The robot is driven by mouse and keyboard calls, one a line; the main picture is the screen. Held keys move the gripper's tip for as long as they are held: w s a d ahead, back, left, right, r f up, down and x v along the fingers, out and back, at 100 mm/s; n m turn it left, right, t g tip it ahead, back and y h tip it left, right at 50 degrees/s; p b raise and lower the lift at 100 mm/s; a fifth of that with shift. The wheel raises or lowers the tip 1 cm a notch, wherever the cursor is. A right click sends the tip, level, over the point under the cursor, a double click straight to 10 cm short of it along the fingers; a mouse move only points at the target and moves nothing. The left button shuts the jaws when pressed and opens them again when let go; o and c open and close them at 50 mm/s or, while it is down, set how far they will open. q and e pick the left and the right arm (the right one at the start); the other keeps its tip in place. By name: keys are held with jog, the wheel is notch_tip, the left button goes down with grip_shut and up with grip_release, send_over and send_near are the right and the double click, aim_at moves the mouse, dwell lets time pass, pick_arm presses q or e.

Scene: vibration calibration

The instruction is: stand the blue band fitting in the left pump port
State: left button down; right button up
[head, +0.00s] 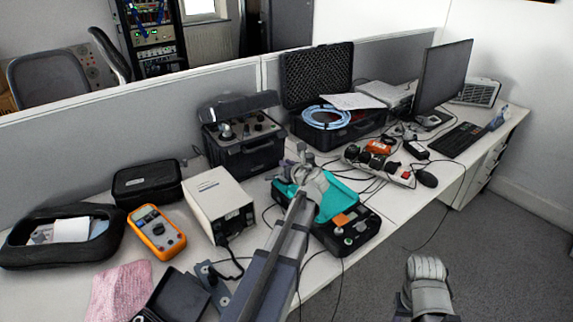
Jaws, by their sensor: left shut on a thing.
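My left arm reaches up the middle of the head view to a teal and black case (362,232) on the desk. My left gripper (292,163) is at the back left of this case, past the pale wrist. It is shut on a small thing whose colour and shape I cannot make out. No blue band shows clearly, and I cannot tell the pump ports apart; my arm and wrist cover part of the case. Part of my right arm shows at the bottom right, over the floor, but its fingers do not show.
A white box (215,200), an orange multimeter (158,232) and a black pouch (147,183) stand left. Behind are a dark instrument case (243,145) and an open foam-lined case (318,78). A power strip (378,165) and loose cables lie right of the teal case.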

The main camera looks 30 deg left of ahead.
pick_arm(q)
jog(key=shift+f, duration=0.15)
jog(key=c, duration=0.8)
grip_release()
jog(key=shift+s+d, duration=0.1)
jog(key=p+v, duration=0.2)
jog(key=v, duration=0.4)
jog(key=shift+s+d, duration=0.25)
jog(key=shift+s+d+r+p, duration=0.25)
jog(key=shift+d+r+p, duration=0.05)
jog(key=shift+d, duration=0.05)
jog(key=shift+f, duration=0.1)
